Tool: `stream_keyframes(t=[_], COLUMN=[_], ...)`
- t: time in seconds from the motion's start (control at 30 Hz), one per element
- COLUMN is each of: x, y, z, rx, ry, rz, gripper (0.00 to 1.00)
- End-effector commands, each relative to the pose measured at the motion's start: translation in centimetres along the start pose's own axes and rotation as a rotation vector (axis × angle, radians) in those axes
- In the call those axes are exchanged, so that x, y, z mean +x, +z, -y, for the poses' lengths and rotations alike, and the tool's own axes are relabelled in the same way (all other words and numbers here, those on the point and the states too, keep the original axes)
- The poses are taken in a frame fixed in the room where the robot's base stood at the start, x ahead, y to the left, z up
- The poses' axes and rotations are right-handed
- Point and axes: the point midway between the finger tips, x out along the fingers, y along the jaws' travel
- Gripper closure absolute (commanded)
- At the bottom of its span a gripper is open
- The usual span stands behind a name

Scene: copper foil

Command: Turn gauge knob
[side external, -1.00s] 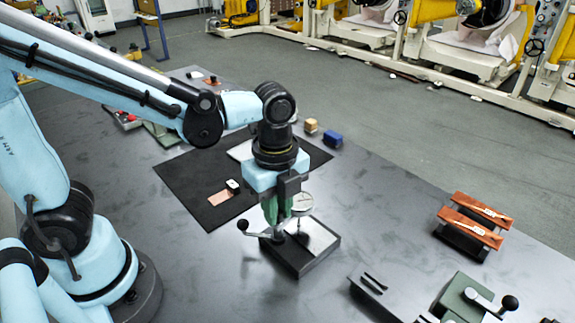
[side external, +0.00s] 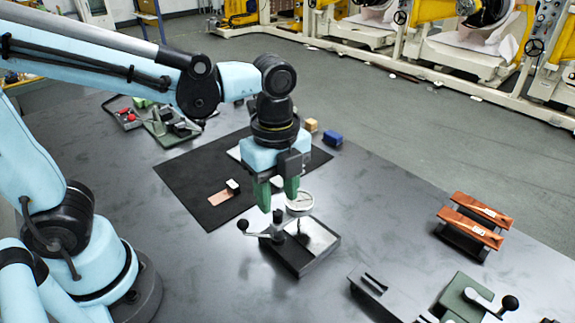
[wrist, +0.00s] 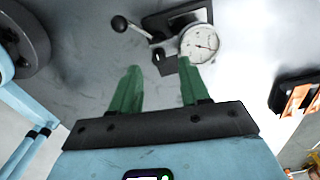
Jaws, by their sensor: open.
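The gauge is a round white-faced dial (side external: 299,204) above a dark rectangular base with a bright top plate (side external: 316,236). A lever with a black ball knob (side external: 242,225) sticks out to the left of the base. My gripper (side external: 278,202), with two green fingers, points down just above and behind the gauge. The fingers are apart with nothing between them. In the wrist view my gripper (wrist: 160,67) shows empty; the dial (wrist: 203,44) lies just beyond the right fingertip and the ball knob (wrist: 119,23) lies up and left, clear of the fingers.
A black mat (side external: 185,175) lies behind the gripper, with a copper piece (side external: 221,197) on it. A blue block (side external: 332,138) and a tan block (side external: 311,125) stand at the back. Orange-topped racks (side external: 475,222) stand right. A green fixture (side external: 466,297) is front right.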

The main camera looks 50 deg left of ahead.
Motion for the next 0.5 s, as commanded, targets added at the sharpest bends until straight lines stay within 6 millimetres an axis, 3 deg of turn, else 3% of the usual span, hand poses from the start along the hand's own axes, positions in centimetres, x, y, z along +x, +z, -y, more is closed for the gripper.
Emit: stream_keyframes(t=[0.2, 0.5], x=[-2.5, -4.2], y=[0.0, 0.0], z=[-0.1, -0.1], rx=[0.001, 0.001], ry=[0.003, 0.005], rz=[-0.001, -0.001], gripper=[0.54, 0.54])
